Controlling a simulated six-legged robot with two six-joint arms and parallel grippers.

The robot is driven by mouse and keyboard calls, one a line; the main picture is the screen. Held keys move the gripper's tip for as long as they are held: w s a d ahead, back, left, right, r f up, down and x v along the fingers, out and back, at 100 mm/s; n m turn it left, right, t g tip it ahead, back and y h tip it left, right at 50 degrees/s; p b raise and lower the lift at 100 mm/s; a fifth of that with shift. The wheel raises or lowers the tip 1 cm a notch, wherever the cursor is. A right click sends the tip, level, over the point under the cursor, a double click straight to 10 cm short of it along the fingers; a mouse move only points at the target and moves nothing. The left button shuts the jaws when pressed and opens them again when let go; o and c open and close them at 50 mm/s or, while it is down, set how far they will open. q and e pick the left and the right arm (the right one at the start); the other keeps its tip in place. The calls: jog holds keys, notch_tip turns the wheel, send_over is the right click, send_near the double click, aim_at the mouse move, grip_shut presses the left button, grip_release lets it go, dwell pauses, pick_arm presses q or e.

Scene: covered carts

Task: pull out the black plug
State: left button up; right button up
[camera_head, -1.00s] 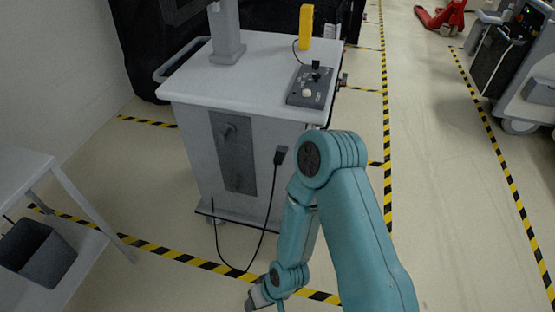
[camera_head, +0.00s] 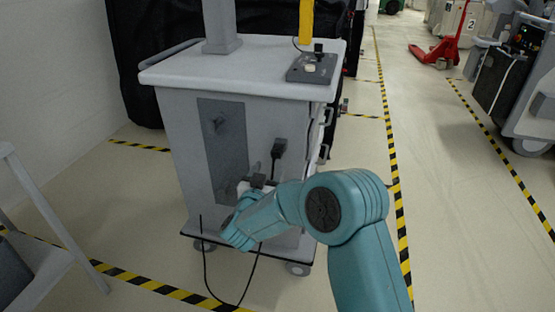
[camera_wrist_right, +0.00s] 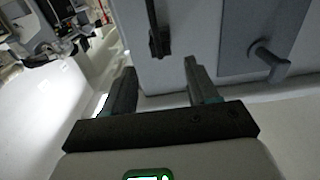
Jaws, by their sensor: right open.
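The black plug (camera_head: 280,148) sits on the front side of the white cart (camera_head: 178,130), near its right edge. Its black cord hangs down, passes behind my right arm and loops on the floor. My right gripper (camera_head: 260,181) is just below and left of the plug, in front of the cart. In the right wrist view my right gripper (camera_wrist_right: 159,75) is open, with nothing between its fingers. The plug (camera_wrist_right: 158,42) shows there beyond the fingertips, between them and apart from them. My left gripper is not in view.
A grey panel with a handle (camera_head: 218,123) is on the cart front, left of the plug. A control box (camera_head: 312,68) sits on the cart top. The aisle floor (camera_head: 440,180) at right is clear.

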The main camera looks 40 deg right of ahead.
aim_at(276, 156)
jog(key=shift+d, duration=0.1)
jog(key=shift+p+x, duration=0.3)
jog(key=shift+x, duration=4.1)
grip_shut()
jog(key=shift+v, duration=3)
